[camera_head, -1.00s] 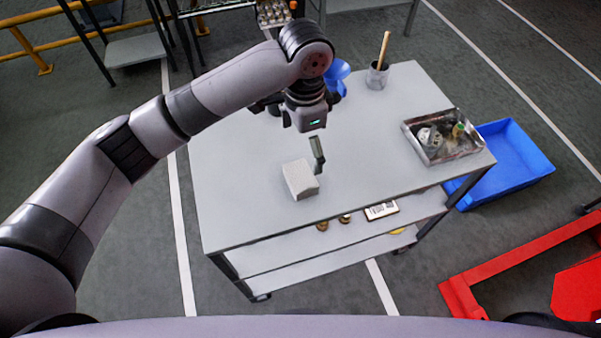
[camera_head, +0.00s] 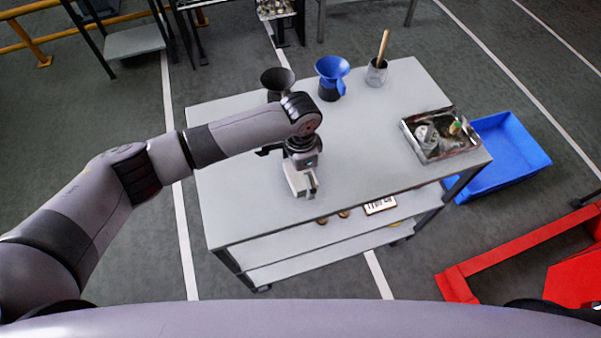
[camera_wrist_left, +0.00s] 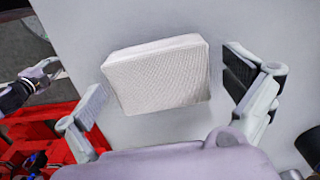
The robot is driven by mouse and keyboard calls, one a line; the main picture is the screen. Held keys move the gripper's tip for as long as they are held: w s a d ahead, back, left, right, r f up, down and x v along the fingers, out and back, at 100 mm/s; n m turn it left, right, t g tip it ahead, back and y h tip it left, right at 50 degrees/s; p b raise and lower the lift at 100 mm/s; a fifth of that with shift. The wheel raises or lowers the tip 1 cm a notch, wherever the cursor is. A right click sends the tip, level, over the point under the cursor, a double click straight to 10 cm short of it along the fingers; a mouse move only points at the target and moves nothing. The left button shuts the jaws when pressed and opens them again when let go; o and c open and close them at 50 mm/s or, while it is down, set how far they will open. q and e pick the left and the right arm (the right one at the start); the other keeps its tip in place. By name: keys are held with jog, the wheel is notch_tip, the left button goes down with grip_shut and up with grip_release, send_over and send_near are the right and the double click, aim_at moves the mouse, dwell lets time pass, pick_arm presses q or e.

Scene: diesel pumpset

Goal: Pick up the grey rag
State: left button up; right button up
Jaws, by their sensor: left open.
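The grey rag (camera_head: 292,181) is a pale, folded, textured block on the grey top of the trolley (camera_head: 240,215), near its front edge. In the head view my left gripper (camera_head: 303,184) is right over it and hides much of it. In the left wrist view the rag (camera_wrist_left: 160,76) lies between the two spread fingers of my left gripper (camera_wrist_left: 167,88), with a gap on each side. The gripper is open and empty. A grey and black part like my right gripper (camera_wrist_left: 42,75) shows at the left of the wrist view, too small to read.
A blue funnel (camera_head: 332,72), a dark funnel (camera_head: 277,80) and a cup with a brush (camera_head: 377,72) stand at the back. A metal tray of parts (camera_head: 440,135) is at the right. A blue bin (camera_head: 505,160) and red frame (camera_head: 520,255) are beyond. The top's middle is clear.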

pick_arm(q)
jog(key=shift+c, duration=0.6)
jog(key=c, duration=1.1)
